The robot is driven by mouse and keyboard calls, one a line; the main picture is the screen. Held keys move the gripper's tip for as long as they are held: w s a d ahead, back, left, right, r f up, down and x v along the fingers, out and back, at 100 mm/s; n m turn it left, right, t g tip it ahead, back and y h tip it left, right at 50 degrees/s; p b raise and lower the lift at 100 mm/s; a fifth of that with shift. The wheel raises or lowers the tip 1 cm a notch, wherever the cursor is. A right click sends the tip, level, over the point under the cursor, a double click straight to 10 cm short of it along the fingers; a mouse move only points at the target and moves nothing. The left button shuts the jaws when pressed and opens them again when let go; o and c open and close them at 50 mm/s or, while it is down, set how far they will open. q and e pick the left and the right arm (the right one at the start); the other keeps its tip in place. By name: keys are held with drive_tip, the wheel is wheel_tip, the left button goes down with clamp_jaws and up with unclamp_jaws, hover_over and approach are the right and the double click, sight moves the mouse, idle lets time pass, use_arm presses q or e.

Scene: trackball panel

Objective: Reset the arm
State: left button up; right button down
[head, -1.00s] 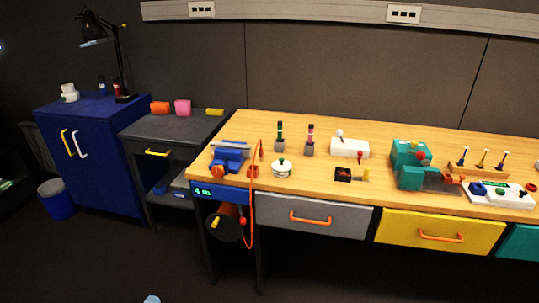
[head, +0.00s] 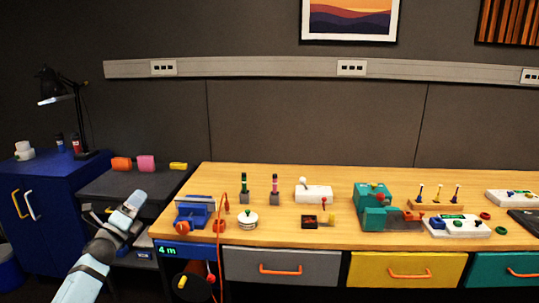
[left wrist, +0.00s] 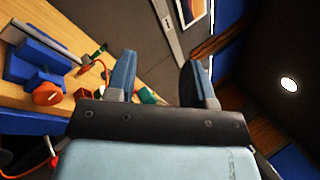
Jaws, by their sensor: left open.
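My left arm comes in from the lower left of the head view. Its gripper (head: 132,203) is raised in front of the dark side table, to the left of the blue vise (head: 194,212). In the left wrist view the two fingers of this gripper (left wrist: 158,82) stand apart with nothing between them. The blue vise (left wrist: 45,62) with its orange knob shows at the left of that view, apart from the fingers. My right gripper is in neither view.
The wooden workbench (head: 290,236) holds a white box with a joystick (head: 313,194), a teal machine (head: 373,207) and a white button panel (head: 459,227). The dark side table (head: 100,190) carries orange, pink and yellow blocks. An orange cable (head: 221,243) hangs at the bench's left end.

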use_arm(q)
drive_tip(key=w+a+r+n+y, duration=0.1)
drive_tip(key=w+a+n+y, duration=0.45)
drive_tip(key=n, duration=0.95)
wheel_tip(320, 180, down, 10)
drive_tip(key=s+a+n+g+y, duration=0.15)
drive_tip(key=n+g+y, duration=0.4)
drive_tip(key=n, duration=0.75)
drive_tip(key=s+d+f+m+g+h+b, duration=0.2)
drive_tip(key=s+d+f+h+b, duration=0.25)
drive_tip(key=s+d+f, duration=1.25)
drive_tip(key=s+d+f+h+b, duration=0.1)
drive_tip(key=s+d+f+b, duration=0.15)
drive_tip(key=s, duration=0.55)
drive_tip(key=s+d+f+h+b, duration=0.1)
drive_tip(key=s+d+f, duration=0.25)
drive_tip(key=s, duration=0.55)
drive_tip(key=s+d+n+g+b, duration=0.15)
drive_tip(key=s+d, duration=0.25)
drive_tip(key=s, duration=0.9)
wheel_tip(320, 180, up, 17)
drive_tip(key=s+a+g+p, duration=0.1)
drive_tip(key=s+a+p, duration=0.1)
drive_tip(key=p, duration=2.8)
drive_tip(key=shift+a+g+y, duration=0.3)
drive_tip(key=shift+a+y, duration=0.15)
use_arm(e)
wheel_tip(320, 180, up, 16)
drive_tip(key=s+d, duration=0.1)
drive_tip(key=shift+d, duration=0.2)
